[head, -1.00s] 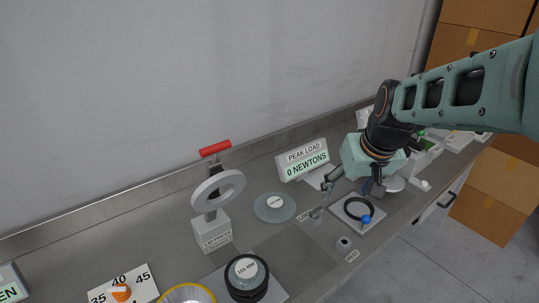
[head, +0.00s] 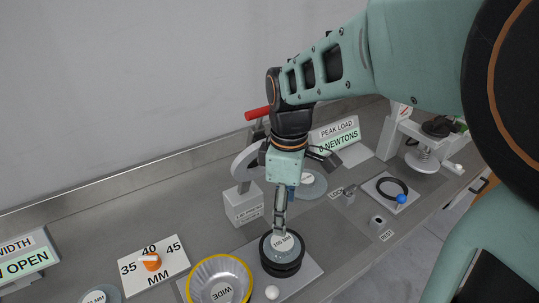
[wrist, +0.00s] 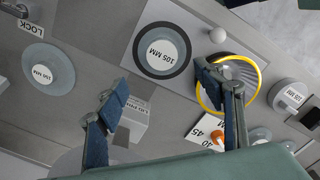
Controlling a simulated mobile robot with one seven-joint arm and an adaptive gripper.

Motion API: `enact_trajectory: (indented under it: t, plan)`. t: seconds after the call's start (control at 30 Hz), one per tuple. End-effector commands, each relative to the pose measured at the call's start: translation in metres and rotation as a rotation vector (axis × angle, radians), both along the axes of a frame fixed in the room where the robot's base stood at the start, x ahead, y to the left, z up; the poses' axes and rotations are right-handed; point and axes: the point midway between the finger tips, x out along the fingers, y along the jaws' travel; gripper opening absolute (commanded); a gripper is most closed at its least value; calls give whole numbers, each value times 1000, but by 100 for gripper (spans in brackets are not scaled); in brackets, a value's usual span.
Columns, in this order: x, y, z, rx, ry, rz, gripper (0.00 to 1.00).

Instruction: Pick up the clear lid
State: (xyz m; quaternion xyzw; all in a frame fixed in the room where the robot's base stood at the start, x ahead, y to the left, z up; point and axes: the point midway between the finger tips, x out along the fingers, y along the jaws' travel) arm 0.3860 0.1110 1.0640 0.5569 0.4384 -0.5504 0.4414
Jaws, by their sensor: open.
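A pale, see-through round lid (head: 316,190) with a white label lies flat on the grey bench behind my gripper. It also shows at the left of the wrist view (wrist: 30,52), with a "MM" label. Another pale disc marked "105 MM" (head: 284,246) sits on a black ring on a light plate; it is near the top middle of the wrist view (wrist: 165,34). I cannot tell from the pictures which disc is the clear lid. My gripper (head: 280,228) points down, open and empty, over the "105 MM" disc. In the wrist view its fingers (wrist: 162,76) are wide apart.
A yellow-rimmed cup (head: 247,270) marked "WIDE" and a white ball (head: 272,293) stand close by the ring. A press with a red handle (head: 257,113) stands behind. A dial plate (head: 170,254) lies left. A black loop with a blue ball (head: 401,199) is right.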

Motion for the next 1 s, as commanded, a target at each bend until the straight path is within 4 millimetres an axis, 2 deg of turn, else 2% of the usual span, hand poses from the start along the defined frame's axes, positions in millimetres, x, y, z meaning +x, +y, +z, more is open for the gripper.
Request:
enact_trajectory:
  t: [0.13,0.4,0.57,0.83,1.0]
  plan:
    - [-4,3,-11,-5,14,40,62]
    - [-4,3,-51,-4,14,39,62]
    - [-4,3,-61,-4,13,38,62]
    - [-3,0,-100,-4,13,38,62]
    - [-2,0,-110,-4,11,38,62]
